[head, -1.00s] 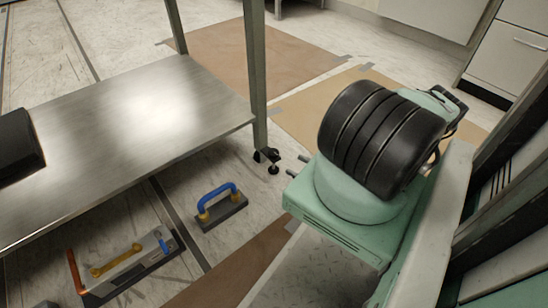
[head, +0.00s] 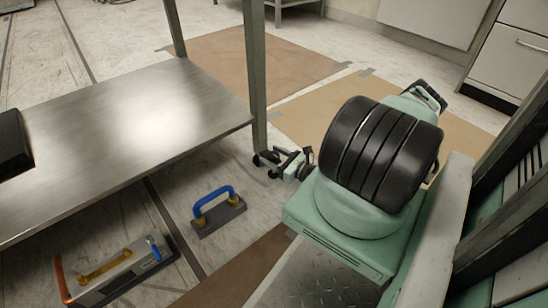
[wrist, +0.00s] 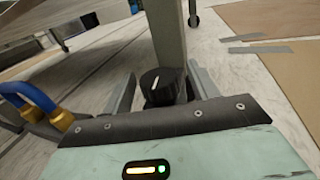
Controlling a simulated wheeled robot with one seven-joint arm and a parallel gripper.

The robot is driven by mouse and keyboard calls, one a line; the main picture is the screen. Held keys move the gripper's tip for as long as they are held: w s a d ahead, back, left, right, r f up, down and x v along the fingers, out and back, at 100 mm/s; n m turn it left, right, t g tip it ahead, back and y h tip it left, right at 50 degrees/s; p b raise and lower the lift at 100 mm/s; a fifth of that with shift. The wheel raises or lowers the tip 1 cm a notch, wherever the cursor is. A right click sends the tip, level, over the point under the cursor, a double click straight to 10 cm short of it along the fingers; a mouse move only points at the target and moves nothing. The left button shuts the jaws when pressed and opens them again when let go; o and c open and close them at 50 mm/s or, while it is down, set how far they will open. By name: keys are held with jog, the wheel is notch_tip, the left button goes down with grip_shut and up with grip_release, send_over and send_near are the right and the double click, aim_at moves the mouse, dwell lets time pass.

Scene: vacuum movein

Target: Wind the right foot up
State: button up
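The near right leg (head: 256,75) of the steel table stands on a small black foot (head: 258,160), low by the floor. In the wrist view the foot shows as a black knob (wrist: 160,88) with a white mark, at the bottom of the leg. My gripper (head: 278,163) is close to the floor, just right of the leg in the head view. In the wrist view my gripper (wrist: 160,92) has its two grey fingers apart, one on each side of the knob. A gap shows on the left; contact on the right is unclear.
The steel table (head: 120,120) has a low shelf-like top at left. A blue-handled block (head: 218,213) lies on the floor close to the leg. A long tool with an orange end (head: 115,272) lies nearer. Brown floor sheets (head: 270,65) lie behind.

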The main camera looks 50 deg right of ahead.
jog(key=c, duration=0.8)
jog(key=shift+n+y, duration=0.5)
jog(key=shift+y, duration=0.1)
jog(key=n+g+y, duration=0.1)
jog(key=n+y, duration=0.1)
jog(key=y, duration=0.2)
jog(key=shift+d+n+y, duration=0.1)
jog(key=shift+n+y, duration=0.2)
jog(key=shift+n, duration=0.1)
jog(key=n+g+y, duration=0.2)
jog(key=y, duration=0.1)
jog(key=n+g+y+b, duration=0.1)
jog(key=n+g+y, duration=0.1)
jog(key=y, duration=0.1)
jog(key=shift+f+n, duration=0.2)
jog(key=shift+n, duration=0.1)
jog(key=n+g+y+b, duration=0.2)
jog(key=g, duration=0.1)
jog(key=n+g+y+b, duration=0.1)
jog(key=n+g+y, duration=0.1)
jog(key=n+g, duration=0.1)
jog(key=shift+g+y+b, duration=0.3)
jog(key=shift+g+b, duration=0.1)
jog(key=shift+r+n+g+y+b, duration=0.1)
jog(key=shift+n+g+y+b, duration=0.4)
jog(key=shift+n+g+b, duration=1.15)
jog(key=shift+n+g+p, duration=0.35)
jog(key=shift+g+p, duration=0.15)
jog(key=shift+g, duration=0.75)
jog(key=o, duration=1)
